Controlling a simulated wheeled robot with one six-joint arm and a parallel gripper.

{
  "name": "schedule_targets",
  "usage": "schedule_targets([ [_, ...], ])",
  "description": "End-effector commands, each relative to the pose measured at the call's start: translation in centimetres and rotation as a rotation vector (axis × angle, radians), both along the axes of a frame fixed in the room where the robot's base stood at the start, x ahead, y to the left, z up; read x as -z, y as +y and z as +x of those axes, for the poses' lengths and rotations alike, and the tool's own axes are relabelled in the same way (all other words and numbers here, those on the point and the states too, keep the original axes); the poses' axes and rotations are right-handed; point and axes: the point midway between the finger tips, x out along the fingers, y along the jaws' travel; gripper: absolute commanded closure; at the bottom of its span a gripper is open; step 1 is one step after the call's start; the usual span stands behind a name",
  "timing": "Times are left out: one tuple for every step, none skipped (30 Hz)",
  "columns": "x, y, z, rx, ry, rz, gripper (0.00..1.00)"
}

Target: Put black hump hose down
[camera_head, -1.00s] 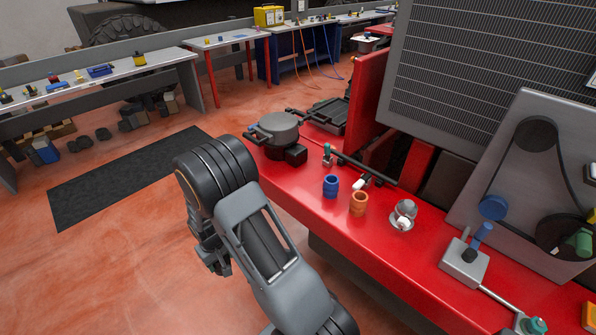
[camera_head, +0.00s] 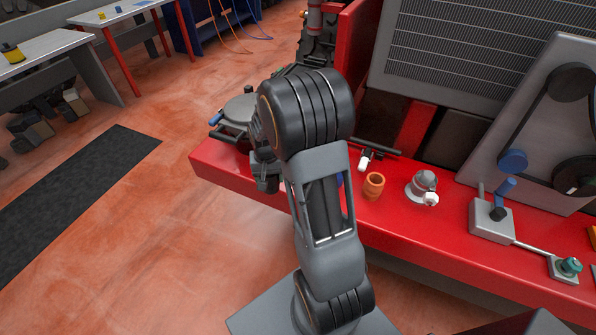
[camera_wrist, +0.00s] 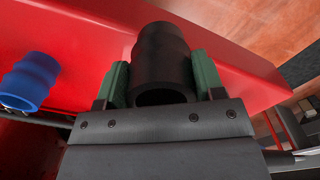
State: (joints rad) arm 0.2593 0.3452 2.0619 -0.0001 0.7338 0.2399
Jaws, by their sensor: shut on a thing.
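The black hump hose (camera_wrist: 162,62) is held between the two green fingertips of my gripper (camera_wrist: 162,82) in the wrist view. The gripper is shut on it, one finger on each side. Behind the hose is the red bench top (camera_wrist: 100,30); I cannot tell whether the hose touches it. In the head view my arm hides the hose, and my gripper is mostly hidden behind the arm, over the left part of the red bench (camera_head: 420,225).
A blue hose (camera_wrist: 30,82) stands on the bench left of the black hose in the wrist view. An orange hose (camera_head: 374,186), a grey round part (camera_head: 423,184) and a grey box with a lever (camera_head: 490,220) are on the bench. A round grey pan-like part (camera_head: 238,112) sits at its far left.

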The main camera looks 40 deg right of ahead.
Motion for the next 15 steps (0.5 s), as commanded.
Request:
schedule_targets([
  [-0.8, -2.2, -0.8, 0.102, -0.01, -0.003, 0.8],
  [-1.6, -3.4, -1.4, 0.163, -0.01, -0.003, 0.8],
  [-2.7, -4.8, -2.3, 0.243, -0.011, -0.003, 0.8],
  [-3.5, -5.8, -3.0, 0.303, -0.011, -0.004, 0.8],
  [-4.3, -6.8, -3.8, 0.36, -0.011, -0.004, 0.8],
  [-5.2, -7.8, -4.8, 0.431, -0.01, -0.003, 0.8],
  [-5.9, -8.5, -5.6, 0.48, -0.009, -0.003, 0.8],
  [-6.5, -9.1, -6.3, 0.524, -0.009, -0.003, 0.8],
  [-7.2, -9.7, -7.3, 0.579, -0.006, -0.003, 0.8],
  [-7.7, -10.1, -7.9, 0.616, -0.006, -0.003, 0.8],
  [-8.2, -10.4, -8.5, 0.647, -0.005, -0.002, 0.8],
  [-8.7, -10.8, -9.1, 0.684, -0.005, -0.002, 0.8],
  [-9.0, -11.0, -9.5, 0.707, -0.003, -0.001, 0.8],
  [-9.2, -11.1, -9.8, 0.726, -0.003, -0.001, 0.8],
  [-9.5, -11.2, -9.9, 0.744, -0.001, -0.001, 0.8],
])
